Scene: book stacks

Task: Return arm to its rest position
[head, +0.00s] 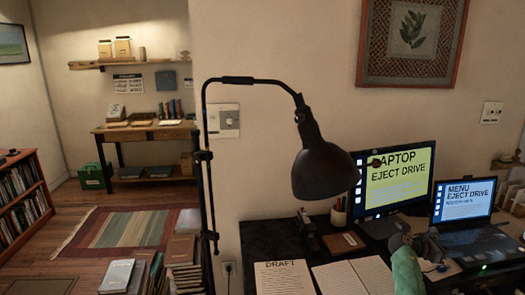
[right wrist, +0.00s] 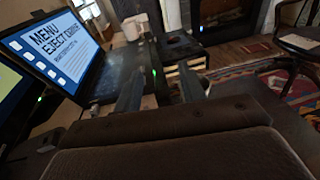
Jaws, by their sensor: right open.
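My right gripper (head: 428,243) is at the lower right of the head view, in front of the laptop (head: 466,205) and beside the monitor (head: 398,185). In the right wrist view its two dark fingers (right wrist: 160,84) stand apart with nothing between them. The laptop also shows in that view (right wrist: 60,45), open at the left, its screen reading "MENU EJECT DRIVE". The monitor reads "LAPTOP EJECT DRIVE". My left gripper is in neither view.
A black lamp (head: 322,165) hangs over the dark desk (head: 262,240), with papers (head: 283,278) below it. Stacked books (head: 184,262) stand left of the desk. Open floor and a striped rug (head: 122,228) lie beyond.

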